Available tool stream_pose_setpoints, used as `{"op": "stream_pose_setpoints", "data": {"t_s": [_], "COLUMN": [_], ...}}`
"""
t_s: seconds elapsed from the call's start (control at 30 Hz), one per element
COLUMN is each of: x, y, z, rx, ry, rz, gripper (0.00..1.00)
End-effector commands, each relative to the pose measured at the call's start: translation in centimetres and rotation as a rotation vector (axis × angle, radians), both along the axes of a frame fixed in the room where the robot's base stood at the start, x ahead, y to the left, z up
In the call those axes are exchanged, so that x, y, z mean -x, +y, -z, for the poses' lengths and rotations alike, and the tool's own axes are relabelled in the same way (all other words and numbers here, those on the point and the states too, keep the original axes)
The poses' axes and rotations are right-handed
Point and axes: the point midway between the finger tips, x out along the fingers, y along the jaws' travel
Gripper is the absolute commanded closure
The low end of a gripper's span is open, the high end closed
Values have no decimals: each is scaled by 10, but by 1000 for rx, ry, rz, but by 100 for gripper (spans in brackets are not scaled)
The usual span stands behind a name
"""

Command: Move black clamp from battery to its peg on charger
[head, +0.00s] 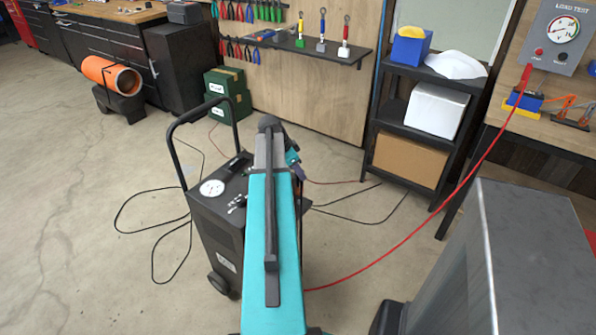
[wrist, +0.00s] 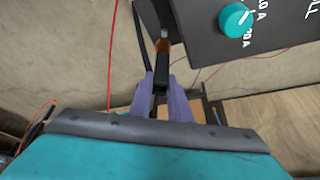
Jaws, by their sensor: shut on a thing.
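In the wrist view my gripper (wrist: 161,84) has its purple fingers shut on the black clamp (wrist: 160,72). The clamp's copper-coloured jaw end (wrist: 162,45) points up the picture, beside the edge of the dark charger panel (wrist: 275,40) with its teal knob. I cannot tell whether the jaw touches the charger or a peg. In the head view the charger (head: 217,240) is a dark wheeled box with a handle and white dial. My arm hides its right side, most of my gripper and the clamp. I cannot make out the peg or identify the battery for certain.
A red cable (head: 420,229) runs from below my arm to the load tester (head: 560,35) at right. Black cables (head: 151,232) lie on the floor beside the charger. A black shelf (head: 440,75) stands behind; a large grey metal body (head: 530,260) fills the lower right.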

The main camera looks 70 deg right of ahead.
Motion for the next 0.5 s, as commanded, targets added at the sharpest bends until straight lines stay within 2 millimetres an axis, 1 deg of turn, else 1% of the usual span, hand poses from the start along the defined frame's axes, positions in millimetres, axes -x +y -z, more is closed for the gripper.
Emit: {"op": "stream_pose_setpoints", "data": {"t_s": [0.03, 0.2, 0.5], "x": [0, -1, -1], "y": [0, 0, 0], "z": [6, 17, 27], "rx": [0, 0, 1], "ry": [0, 0, 0], "rz": [0, -1, -3], "gripper": [100, 100, 100]}}
